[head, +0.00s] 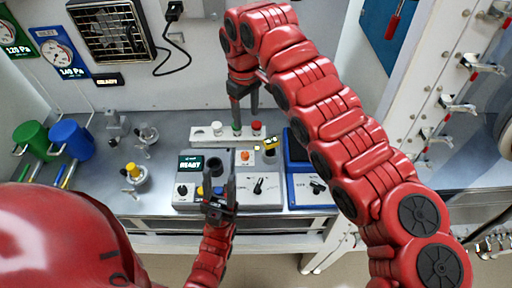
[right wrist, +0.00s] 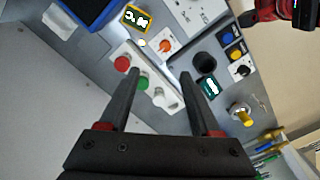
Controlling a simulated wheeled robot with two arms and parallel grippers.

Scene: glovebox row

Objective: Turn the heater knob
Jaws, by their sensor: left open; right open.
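Several black knobs show in the head view; I cannot tell which one is the heater knob. One knob (head: 258,186) is on a white plate, one (head: 318,187) on a blue-edged unit at the right, and one (head: 182,190) on the grey unit with the READY display (head: 190,163). My left gripper (head: 220,176) is open, in front of the grey unit and left of the white plate's knob, holding nothing. My right gripper (head: 245,116) is open above the button bar (head: 207,133), apart from the knobs; its fingers also show in the right wrist view (right wrist: 161,72).
The bar carries white, green and red buttons. An orange knob (head: 245,156) and a yellow-framed sign (head: 270,143) are near it. Yellow-topped valve (head: 132,171) and green and blue cylinders (head: 71,139) stand at the left. A fan heater (head: 111,31) hangs on the back wall.

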